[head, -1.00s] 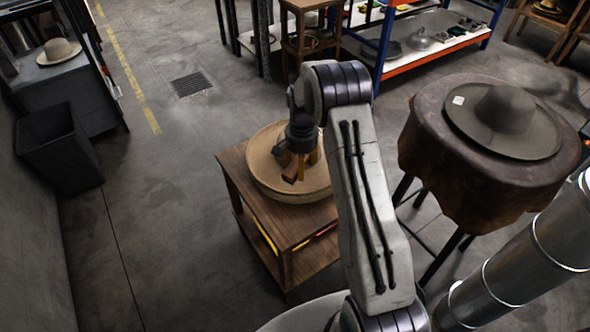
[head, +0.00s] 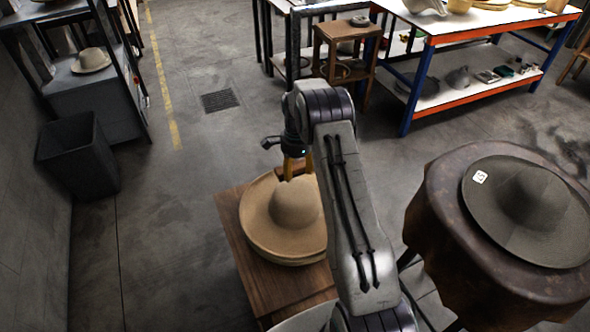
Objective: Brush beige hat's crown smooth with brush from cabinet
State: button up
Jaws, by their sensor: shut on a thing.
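The beige hat (head: 265,228) lies brim down on a wooden cabinet (head: 235,235), its rounded crown upward. It seems to rest on other brims. My gripper (head: 296,166) is above the back of the crown, pointing down. It is shut on a reddish-brown brush (head: 281,172), of which only a small part shows. The brush is at or just above the top of the crown; I cannot tell whether they touch. My arm hides the right part of the hat and cabinet.
A grey hat (head: 520,215) with a white tag lies on a round, brown-covered stand (head: 440,215) at the right. A black bin (head: 80,160) and a shelf with a hat (head: 92,60) stand at the left. A blue-and-orange workbench (head: 470,35) is behind. The floor left of the cabinet is clear.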

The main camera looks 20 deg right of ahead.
aim_at(290, 195)
jog(key=shift+f+b, duration=1.5)
jog(key=shift+f, duration=2.25)
jog(key=shift+f+b, duration=0.6)
jog(key=shift+a, duration=0.15)
jog(key=shift+a, duration=1)
jog(key=shift+d+b, duration=0.15)
jog(key=shift+b, duration=0.15)
jog(key=shift+d+b, duration=0.6)
jog(key=shift+d, duration=1.45)
jog(key=shift+s+a, duration=0.1)
jog(key=shift+a, duration=0.05)
jog(key=shift+a+b, duration=0.5)
jog(key=shift+a, duration=1.6)
